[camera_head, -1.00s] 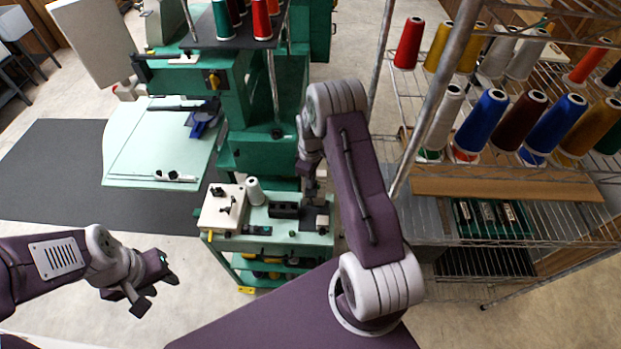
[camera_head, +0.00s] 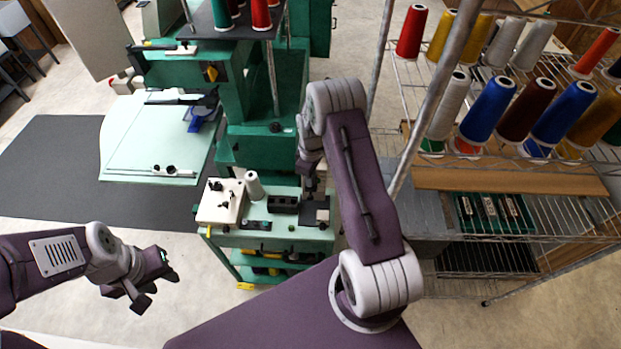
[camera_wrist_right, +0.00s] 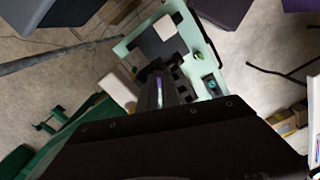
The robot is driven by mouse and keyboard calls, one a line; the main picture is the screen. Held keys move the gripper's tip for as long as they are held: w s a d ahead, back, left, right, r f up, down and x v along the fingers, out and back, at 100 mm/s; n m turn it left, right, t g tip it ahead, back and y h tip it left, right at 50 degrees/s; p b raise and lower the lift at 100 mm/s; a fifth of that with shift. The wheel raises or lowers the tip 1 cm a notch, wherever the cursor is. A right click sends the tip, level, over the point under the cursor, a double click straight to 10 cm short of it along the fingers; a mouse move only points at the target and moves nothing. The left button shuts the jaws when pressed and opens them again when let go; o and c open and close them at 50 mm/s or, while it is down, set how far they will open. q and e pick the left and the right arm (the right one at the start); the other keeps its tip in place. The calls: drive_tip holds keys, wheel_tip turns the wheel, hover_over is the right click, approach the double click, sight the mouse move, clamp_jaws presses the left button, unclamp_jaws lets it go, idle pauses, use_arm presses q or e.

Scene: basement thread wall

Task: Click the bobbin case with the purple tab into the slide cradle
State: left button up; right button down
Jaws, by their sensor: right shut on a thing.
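My right gripper (camera_head: 313,192) is low over the right part of a small green cart, partly hidden by its own arm. In the right wrist view it (camera_wrist_right: 165,98) is shut, with a narrow purple strip (camera_wrist_right: 159,92) between dark parts. This is likely the purple tab of the bobbin case; the rest of the case is hidden. I cannot pick out the slide cradle for certain. A cream block with black fittings (camera_head: 221,202) stands on the cart's left side. My left gripper (camera_head: 157,287) is open and empty over the floor at the lower left.
A green machine (camera_head: 262,150) stands close behind. A wire rack with thread cones (camera_head: 487,108) stands at the right.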

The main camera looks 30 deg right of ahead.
drive_tip(key=shift+f+b, duration=0.3)
drive_tip(key=shift+f, duration=0.15)
drive_tip(key=c, duration=1.6)
unclamp_jaws()
drive_tip(key=shift+o, duration=0.5)
drive_tip(key=shift+a+r, duration=0.1)
drive_tip(key=shift+r, duration=0.1)
wheel_tip(320, 180, up, 8)
drive_tip(key=b, duration=0.2)
drive_tip(key=shift+r+b, duration=0.25)
drive_tip(key=shift+b, duration=0.1)
drive_tip(key=shift+s+r, duration=0.1)
drive_tip(key=shift+r, duration=0.1)
